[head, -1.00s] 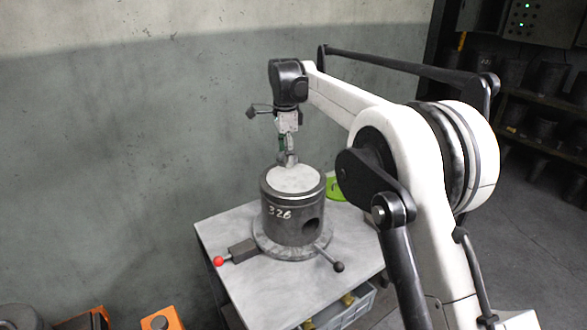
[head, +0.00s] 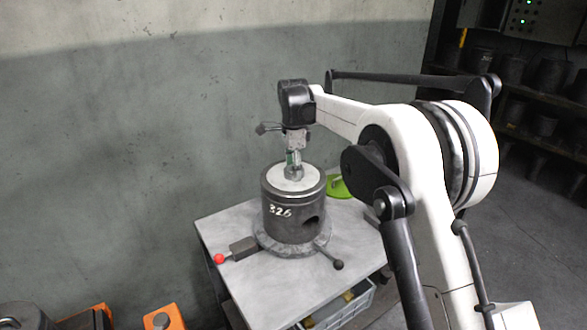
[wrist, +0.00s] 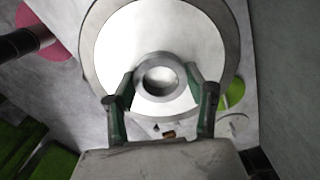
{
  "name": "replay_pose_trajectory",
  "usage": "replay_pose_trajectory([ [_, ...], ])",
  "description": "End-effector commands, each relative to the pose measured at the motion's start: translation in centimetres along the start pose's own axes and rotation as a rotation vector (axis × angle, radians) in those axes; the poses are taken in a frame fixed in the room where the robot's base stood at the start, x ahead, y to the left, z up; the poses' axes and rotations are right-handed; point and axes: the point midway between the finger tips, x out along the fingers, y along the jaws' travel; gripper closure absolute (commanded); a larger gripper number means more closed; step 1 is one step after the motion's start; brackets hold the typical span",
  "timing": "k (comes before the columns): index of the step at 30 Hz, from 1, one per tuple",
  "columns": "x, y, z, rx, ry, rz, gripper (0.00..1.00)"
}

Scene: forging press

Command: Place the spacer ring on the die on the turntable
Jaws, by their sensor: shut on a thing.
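The die (head: 291,212) is a dark cylinder marked 326 with a pale round top face, standing on the turntable (head: 262,243) on the table. The spacer ring (wrist: 140,80) is a small grey ring, seen in the wrist view within the outline of the die's pale top (wrist: 120,50). My gripper (wrist: 160,88) is shut on the ring, one green finger on each side. In the head view my gripper (head: 293,172) is over the die's top, and the ring there is small. I cannot tell whether the ring touches the top face.
The table (head: 222,222) carries a red-knobbed handle (head: 219,259), a black-knobbed handle (head: 338,265) and a green object (head: 340,187) behind the die. A grey crate (head: 345,308) is below. Orange blocks (head: 163,318) stand at the lower left. A wall rises behind.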

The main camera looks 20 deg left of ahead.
Motion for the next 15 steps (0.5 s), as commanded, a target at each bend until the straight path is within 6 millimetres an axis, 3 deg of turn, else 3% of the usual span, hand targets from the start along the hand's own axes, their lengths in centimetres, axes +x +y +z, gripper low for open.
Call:
replay_pose_trajectory([
  [1,0.22,0.0,0.0,0.0,0.0,0.0,0.89],
  [2,0.27,-0.01,0.0,0.0,0.0,0.0,0.5],
  [6,0.16,-0.01,0.0,0.0,0.0,0.0,0.32],
  [15,-0.03,0.0,0.0,0.0,0.0,0.0,0.32],
])
